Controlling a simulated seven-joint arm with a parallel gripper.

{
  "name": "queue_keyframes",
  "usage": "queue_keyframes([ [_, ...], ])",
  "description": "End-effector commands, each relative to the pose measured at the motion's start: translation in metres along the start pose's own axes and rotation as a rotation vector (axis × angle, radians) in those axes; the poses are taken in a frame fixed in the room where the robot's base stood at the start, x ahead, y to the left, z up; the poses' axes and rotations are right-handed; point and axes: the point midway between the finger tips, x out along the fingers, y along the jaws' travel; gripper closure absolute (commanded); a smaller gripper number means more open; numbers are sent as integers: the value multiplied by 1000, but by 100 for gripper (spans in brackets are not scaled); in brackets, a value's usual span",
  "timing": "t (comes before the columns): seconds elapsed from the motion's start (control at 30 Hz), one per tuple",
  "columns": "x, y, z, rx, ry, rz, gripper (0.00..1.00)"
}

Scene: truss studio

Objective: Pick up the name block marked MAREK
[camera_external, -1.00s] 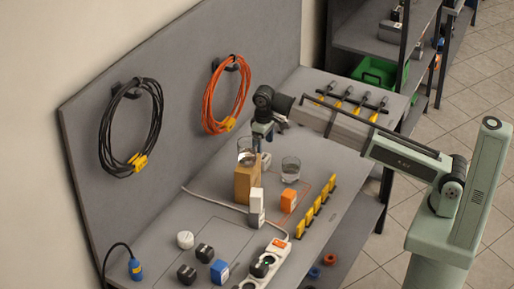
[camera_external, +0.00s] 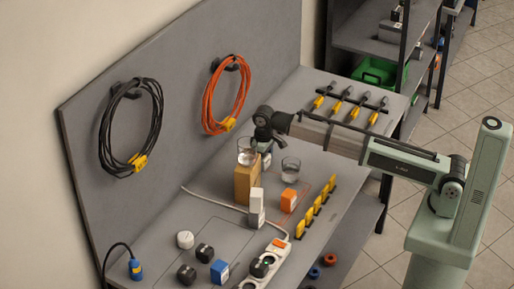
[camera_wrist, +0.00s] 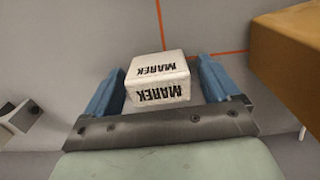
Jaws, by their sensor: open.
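The white name block marked MAREK (camera_wrist: 157,80) shows in the wrist view, with black lettering on its top and near side. My gripper (camera_wrist: 160,68) has its two blue fingers apart, one on each side of the block. Small gaps show between the fingers and the block, and it is not clamped. In the external view my gripper (camera_external: 266,146) is low over the bench behind a glass and a wooden block, so its fingertips are partly hidden there.
A glass (camera_external: 246,151) stands on a wooden block (camera_external: 246,186) close to my gripper. A second glass (camera_external: 291,171) stands to its right. A white upright block (camera_external: 257,208), an orange block (camera_external: 289,201) and a power strip (camera_external: 268,264) are nearer the front.

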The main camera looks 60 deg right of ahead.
Motion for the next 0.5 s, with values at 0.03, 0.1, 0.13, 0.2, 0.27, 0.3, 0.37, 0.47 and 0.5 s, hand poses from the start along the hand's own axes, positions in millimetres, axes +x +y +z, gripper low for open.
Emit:
queue_keyframes([
  [0.03,1,0,0,0,0,0,11],
  [0.1,0,0,0,0,1,0,11],
  [0.13,0,0,0,0,1,0,11],
  [0.2,0,0,0,0,1,0,12],
  [0.27,0,0,0,0,1,0,17],
  [0.3,0,0,0,0,1,0,21],
  [0.37,0,0,0,0,1,0,27],
  [0.47,0,0,0,0,0,0,36],
  [0.5,0,0,0,0,0,0,40],
])
